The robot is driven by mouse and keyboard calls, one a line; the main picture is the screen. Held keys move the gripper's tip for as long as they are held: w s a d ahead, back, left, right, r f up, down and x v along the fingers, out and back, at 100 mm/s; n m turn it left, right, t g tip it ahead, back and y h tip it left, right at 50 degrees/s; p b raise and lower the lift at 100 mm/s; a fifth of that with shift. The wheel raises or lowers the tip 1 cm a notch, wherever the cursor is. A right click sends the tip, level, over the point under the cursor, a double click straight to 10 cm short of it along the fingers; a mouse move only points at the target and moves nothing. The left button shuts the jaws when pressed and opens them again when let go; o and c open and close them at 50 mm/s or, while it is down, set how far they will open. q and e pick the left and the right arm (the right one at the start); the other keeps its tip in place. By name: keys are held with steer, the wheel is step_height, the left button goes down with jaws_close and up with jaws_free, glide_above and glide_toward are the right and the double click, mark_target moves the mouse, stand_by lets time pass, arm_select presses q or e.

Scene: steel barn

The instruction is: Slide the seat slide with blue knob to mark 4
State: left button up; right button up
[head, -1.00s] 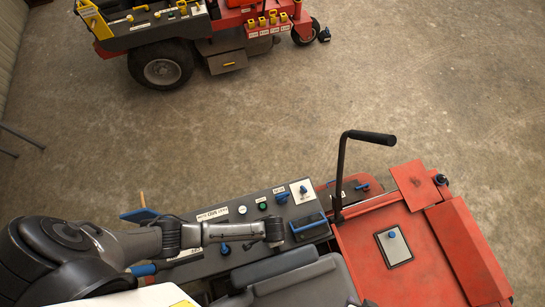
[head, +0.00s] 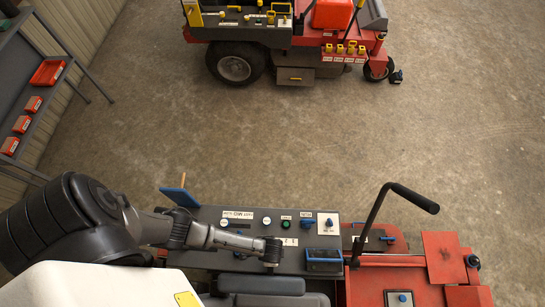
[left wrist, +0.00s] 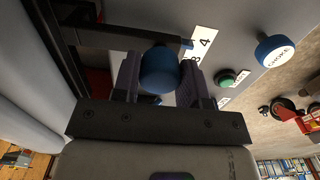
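My left gripper (left wrist: 160,72) has its two fingers on either side of a blue knob (left wrist: 160,68) and looks shut on it, with little or no visible gap. A dark bar (left wrist: 110,36) lies behind the knob, and its end is beside a white scale label (left wrist: 204,43). The digits 4 and 3 show there, with the bar end close to the 4; the exact alignment is hard to read. In the head view my left gripper (head: 272,262) is over the seat side of the grey panel (head: 240,215), and the knob is hidden there. My right gripper is not in view.
A blue choke knob (left wrist: 274,50) and a green button (left wrist: 228,78) sit near the scale. A black crank-like lever (head: 375,225) rises right of the panel. The seat (head: 262,284) is close below the gripper. A second mower (head: 290,40) stands across open floor.

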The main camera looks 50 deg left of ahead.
arm_select(q)
steer(key=o, duration=0.3)
steer(key=shift+s+a, duration=0.25)
steer(key=shift+s, duration=0.05)
steer(key=shift+o, duration=0.7)
steer(key=shift+w+d, duration=0.15)
step_height(320, 180, up, 14)
steer(key=p, duration=0.3)
steer(key=shift+f, duration=0.15)
